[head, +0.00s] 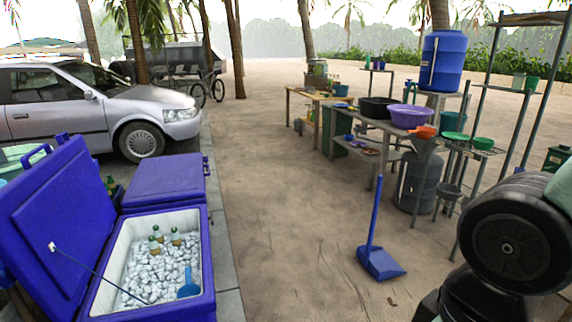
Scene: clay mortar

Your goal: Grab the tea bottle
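Three bottles with green caps and amber-brown bodies, which look like tea bottles (176,238), stand partly sunk in ice in the open blue cooler (205,285) at lower left. Their labels are too small to read. Only their upper parts show; the ice hides the rest. Part of my arm shows at the lower right, well away from the cooler. My gripper is not in view.
A blue scoop (188,285) lies in the ice. The cooler's raised lid (45,235) stands on its left; a closed blue cooler (165,180) stands behind. A blue dustpan (381,264) stands on the sandy ground (285,210), which is mostly clear. Tables (375,140) line the right.

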